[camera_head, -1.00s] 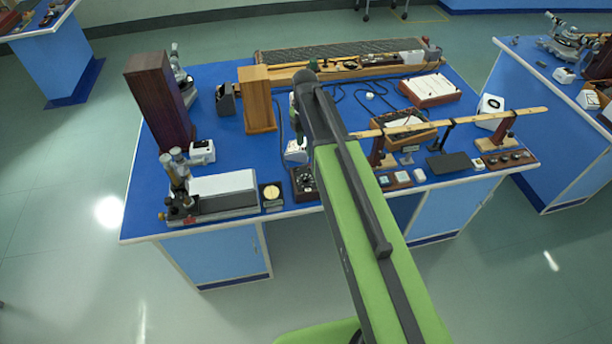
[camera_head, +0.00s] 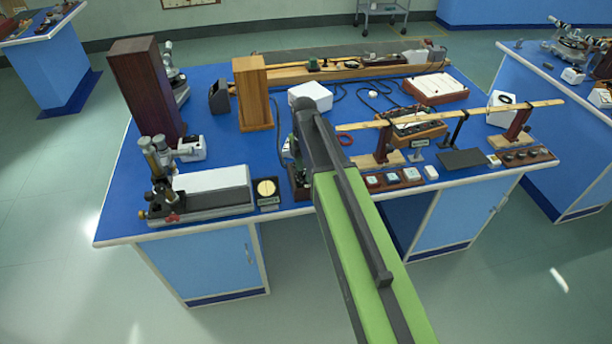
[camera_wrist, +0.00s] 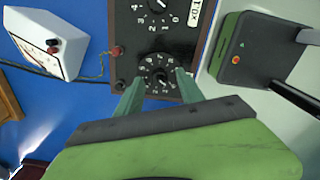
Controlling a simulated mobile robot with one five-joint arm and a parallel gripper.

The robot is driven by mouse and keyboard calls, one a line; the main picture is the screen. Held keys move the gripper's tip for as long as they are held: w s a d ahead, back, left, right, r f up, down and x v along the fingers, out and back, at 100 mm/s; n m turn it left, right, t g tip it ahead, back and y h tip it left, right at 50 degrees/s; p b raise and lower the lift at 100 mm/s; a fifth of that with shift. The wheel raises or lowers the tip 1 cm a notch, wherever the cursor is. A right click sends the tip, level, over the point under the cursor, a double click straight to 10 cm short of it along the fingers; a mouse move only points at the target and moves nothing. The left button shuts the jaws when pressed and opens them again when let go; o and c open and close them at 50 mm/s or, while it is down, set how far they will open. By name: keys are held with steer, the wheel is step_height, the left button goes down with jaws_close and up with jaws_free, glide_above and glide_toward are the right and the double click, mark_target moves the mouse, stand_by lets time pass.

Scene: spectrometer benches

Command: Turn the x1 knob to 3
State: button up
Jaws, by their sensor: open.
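The knob box (camera_wrist: 125,48) is dark brown with black dials in the wrist view. A black dial knob (camera_wrist: 158,78) with white numbers around it lies between my gripper's two green fingers. My gripper (camera_wrist: 160,90) is open, and I cannot tell whether the fingers touch the knob. Another numbered knob (camera_wrist: 158,5) is cut off at the top edge, with a white label, seen upside down, beside it. I cannot read the lower knob's own label or its pointer.
A white meter (camera_wrist: 48,42) with a cable stands left of the box in the wrist view. The blue bench (camera_head: 110,222) also bears a microscope (camera_head: 160,170), a wooden block (camera_head: 252,93) and a long wooden beam (camera_head: 470,113). Two terminals (camera_wrist: 118,51) protrude from the box's left side.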

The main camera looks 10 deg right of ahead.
steer(key=shift+r, duration=0.1)
steer(key=shift+c, duration=0.5)
jaws_close()
steer(key=shift+d, duration=0.3)
steer(key=shift+a, duration=0.2)
steer(key=m, duration=0.3)
steer(key=shift+a, duration=0.1)
steer(key=m, duration=1.1)
steer(key=shift+w+m, duration=0.15)
steer(key=shift+m, duration=0.25)
steer(key=m, duration=0.4)
steer(key=shift+m, duration=0.4)
